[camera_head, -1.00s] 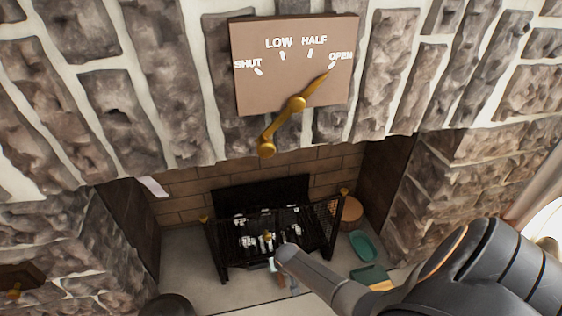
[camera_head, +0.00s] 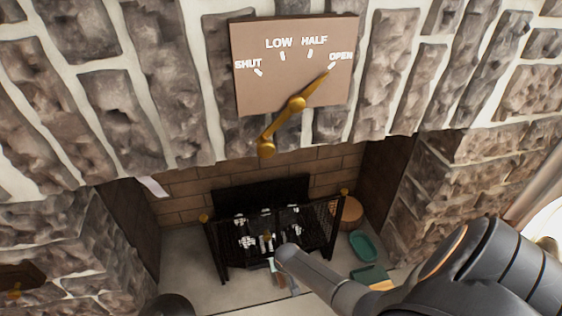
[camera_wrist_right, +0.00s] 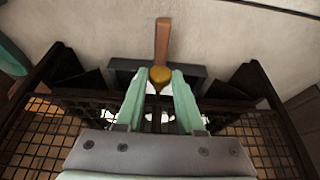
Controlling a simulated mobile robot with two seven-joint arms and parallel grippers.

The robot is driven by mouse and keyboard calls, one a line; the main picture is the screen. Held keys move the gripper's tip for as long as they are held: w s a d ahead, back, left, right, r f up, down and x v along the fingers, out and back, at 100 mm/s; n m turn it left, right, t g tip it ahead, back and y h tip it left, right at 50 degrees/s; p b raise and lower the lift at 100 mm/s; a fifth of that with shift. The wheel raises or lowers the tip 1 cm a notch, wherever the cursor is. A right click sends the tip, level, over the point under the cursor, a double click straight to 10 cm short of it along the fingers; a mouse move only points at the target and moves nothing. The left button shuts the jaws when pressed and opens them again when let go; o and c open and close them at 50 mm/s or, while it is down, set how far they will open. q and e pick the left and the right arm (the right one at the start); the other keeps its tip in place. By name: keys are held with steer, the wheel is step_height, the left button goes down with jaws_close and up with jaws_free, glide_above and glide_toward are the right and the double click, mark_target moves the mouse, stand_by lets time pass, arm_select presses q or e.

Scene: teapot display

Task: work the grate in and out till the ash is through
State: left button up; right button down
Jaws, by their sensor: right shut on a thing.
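The black grate (camera_head: 290,245) stands low in the fireplace, with pale ash lumps (camera_head: 245,241) on its bars. My right gripper (camera_head: 281,274) is at the grate's front. In the right wrist view the gripper (camera_wrist_right: 158,78) has its pale green fingers shut on a round brass knob (camera_wrist_right: 160,75), between the two mesh sides. A dark grey tray (camera_wrist_right: 198,72) with a brown handle (camera_wrist_right: 162,40) lies just beyond and below the knob. White bits show between the fingers, mostly hidden by them. My left gripper is not in view.
A brass lever (camera_head: 282,125) on the plate (camera_head: 250,85) above points to OPEN. Stone walls (camera_head: 470,165) flank the opening.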

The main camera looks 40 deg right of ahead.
stand_by(0.8)
steer(key=s+a+p, duration=0.1)
steer(key=s, duration=0.1)
steer(key=s+a+p, duration=0.1)
steer(key=s+p, duration=0.1)
steer(key=shift+a+f, duration=0.1)
steer(key=shift+a, duration=0.05)
steer(key=c, duration=0.6)
jaws_free()
steer(key=shift+o, duration=0.2)
steer(key=shift+r, duration=0.2)
